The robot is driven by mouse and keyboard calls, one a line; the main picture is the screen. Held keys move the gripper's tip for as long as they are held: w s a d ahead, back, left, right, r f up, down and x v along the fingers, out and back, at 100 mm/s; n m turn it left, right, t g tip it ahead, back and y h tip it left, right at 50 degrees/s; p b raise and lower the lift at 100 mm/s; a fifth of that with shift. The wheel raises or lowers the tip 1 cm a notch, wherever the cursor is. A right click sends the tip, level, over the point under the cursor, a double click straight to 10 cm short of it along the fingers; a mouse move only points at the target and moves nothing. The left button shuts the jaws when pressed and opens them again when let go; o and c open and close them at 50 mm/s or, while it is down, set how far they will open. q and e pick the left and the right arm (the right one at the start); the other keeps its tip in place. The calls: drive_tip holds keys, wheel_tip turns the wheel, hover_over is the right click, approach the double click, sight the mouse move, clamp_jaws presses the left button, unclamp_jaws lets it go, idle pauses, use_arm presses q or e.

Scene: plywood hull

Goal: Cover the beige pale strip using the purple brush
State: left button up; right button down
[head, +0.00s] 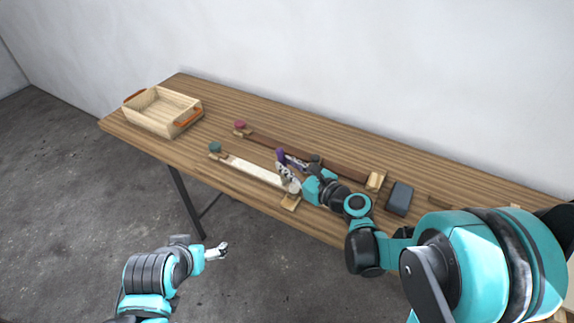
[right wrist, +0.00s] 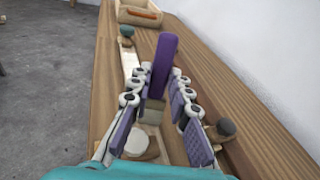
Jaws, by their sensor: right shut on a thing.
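The purple brush (head: 281,155) is held in my right gripper (head: 288,172), over the near part of the pale strip. In the right wrist view, the purple brush (right wrist: 163,58) stands up between the fingertips of my right gripper (right wrist: 162,78); its lower end is partly hidden by the fingers, and I cannot tell whether it touches the strip. The beige pale strip (head: 250,168) lies along the table's front side, with a teal knob (head: 215,147) at its far end. The strip also shows in the right wrist view (right wrist: 131,65). My left gripper (head: 219,251) is empty, away from the table; its opening is unclear.
A dark brown strip (head: 325,163) with a magenta knob (head: 240,125) runs parallel behind the pale one. A wooden tray (head: 150,119) with orange handles stands at the table's far left. A dark grey block (head: 399,199) lies to the right. Bare tabletop lies between tray and strips.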

wheel_tip(320, 180, up, 6)
drive_tip(key=p, duration=0.5)
